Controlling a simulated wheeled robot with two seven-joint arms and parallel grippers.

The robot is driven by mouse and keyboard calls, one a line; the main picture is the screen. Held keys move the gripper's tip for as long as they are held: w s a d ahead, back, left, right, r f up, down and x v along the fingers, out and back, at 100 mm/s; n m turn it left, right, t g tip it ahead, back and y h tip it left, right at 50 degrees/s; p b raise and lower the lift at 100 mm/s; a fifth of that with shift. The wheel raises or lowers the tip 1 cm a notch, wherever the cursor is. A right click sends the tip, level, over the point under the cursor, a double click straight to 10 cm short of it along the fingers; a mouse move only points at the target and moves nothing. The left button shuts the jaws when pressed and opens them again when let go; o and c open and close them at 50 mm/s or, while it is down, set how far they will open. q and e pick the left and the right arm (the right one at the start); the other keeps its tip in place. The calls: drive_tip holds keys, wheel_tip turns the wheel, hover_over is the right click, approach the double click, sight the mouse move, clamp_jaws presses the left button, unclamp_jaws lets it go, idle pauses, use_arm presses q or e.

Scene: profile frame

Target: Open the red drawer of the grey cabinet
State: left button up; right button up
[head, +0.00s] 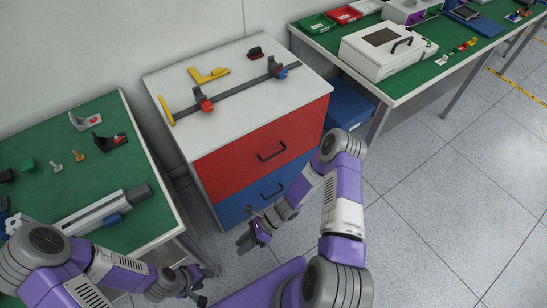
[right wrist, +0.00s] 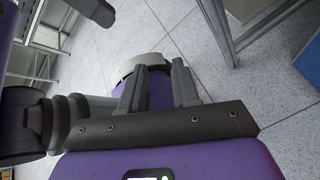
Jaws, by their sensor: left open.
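The grey cabinet (head: 180,80) stands against the wall in the head view, with a pale top. Its red drawer (head: 235,158) is the upper one and looks flush with the front. A dark bar handle (head: 271,151) sits on the red front. My right gripper (head: 250,240) is below and left of that handle, in front of the lower blue drawer, apart from the red handle. In the right wrist view its two fingers (right wrist: 158,88) stand apart with nothing between them. My left gripper (head: 200,284) is open and empty, low in the head view, near the left table's front corner.
The blue drawer (head: 238,197) has its own handle. A long rail with clamps (head: 225,97) and a yellow bracket (head: 208,75) lie on the cabinet top. Green-topped tables stand left (head: 95,165) and right (head: 415,85). The floor (head: 440,200) at right is clear.

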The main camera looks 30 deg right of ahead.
drive_tip(key=w+d+m+t+y, duration=0.2)
drive_tip(key=w+m+t, duration=0.2)
drive_tip(key=w+m, duration=0.2)
drive_tip(key=m+t+h+b, duration=0.3)
drive_tip(key=m+t+h, duration=0.9)
drive_tip(key=m+t, duration=0.8)
approach(275, 154)
wheel_tip(275, 154, up, 3)
drive_tip(key=w+m+g, duration=0.2)
drive_tip(key=m+g, duration=0.1)
drive_tip(key=b+x, duration=0.1)
drive_tip(key=x, duration=0.2)
drive_tip(key=b+x, duration=0.1)
drive_tip(key=x, duration=0.3)
drive_tip(key=shift+f, duration=0.25)
clamp_jaws()
